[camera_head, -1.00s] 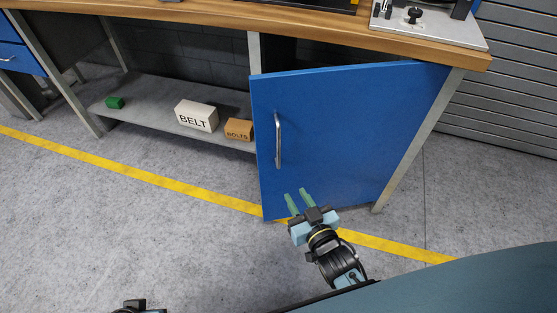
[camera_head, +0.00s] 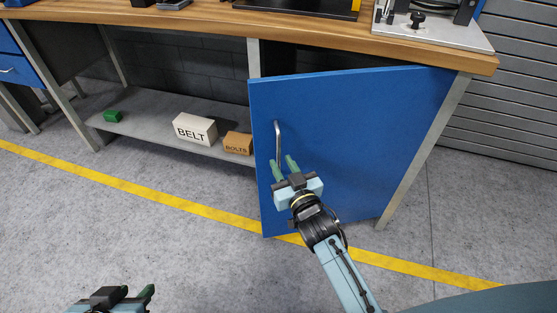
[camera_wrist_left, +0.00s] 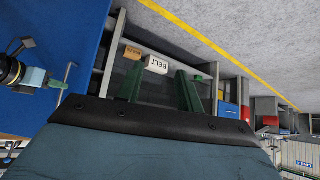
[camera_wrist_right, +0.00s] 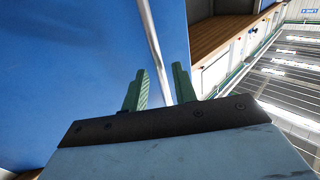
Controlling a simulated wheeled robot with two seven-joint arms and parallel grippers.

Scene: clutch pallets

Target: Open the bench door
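The blue bench door (camera_head: 350,150) stands ajar below the wooden bench top, its left edge swung out and a dark gap above it. Its silver bar handle (camera_head: 279,140) is upright near that left edge. My right gripper (camera_head: 284,168) is open at the handle's lower part. In the right wrist view, the handle (camera_wrist_right: 153,45) runs between the spread fingers (camera_wrist_right: 158,90), not visibly clamped. My left gripper (camera_head: 136,292) is open and empty, low at the left, away from the door. In the left wrist view its fingers (camera_wrist_left: 160,88) are apart, with the door (camera_wrist_left: 50,50) at the left.
On the lower shelf (camera_head: 150,130) left of the door are a white BELT box (camera_head: 194,129), an orange BOLTS box (camera_head: 238,144) and a green block (camera_head: 113,117). A bench leg (camera_head: 420,160) stands right of the door. The floor in front is clear.

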